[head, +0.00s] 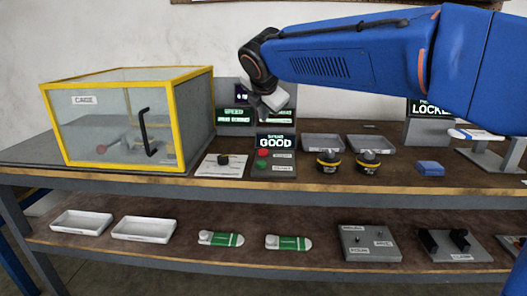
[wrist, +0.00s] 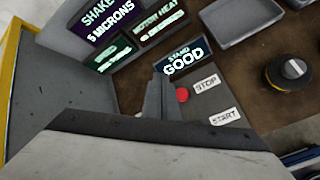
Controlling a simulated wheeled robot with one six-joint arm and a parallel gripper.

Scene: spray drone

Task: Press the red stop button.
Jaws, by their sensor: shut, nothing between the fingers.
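The red stop button (head: 262,153) sits on a small grey control box on the table's upper level, below a lit display reading GOOD (head: 276,142). A green button (head: 261,166) is just below it. In the wrist view the red button (wrist: 183,95) is beside the STOP label (wrist: 206,83), with the START label (wrist: 224,116) lower. My gripper (head: 268,104) is shut and empty, above and behind the box in the head view. In the wrist view its fingers (wrist: 158,84) show just left of the red button, and they hide the green button. I see no contact with the button.
A yellow-framed glass cage (head: 126,118) stands to the left. A white card with a black knob (head: 223,160) lies left of the box. Two grey trays (head: 323,142) and two black-and-yellow knobs (head: 328,164) are to the right. Lit displays (head: 234,117) stand behind.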

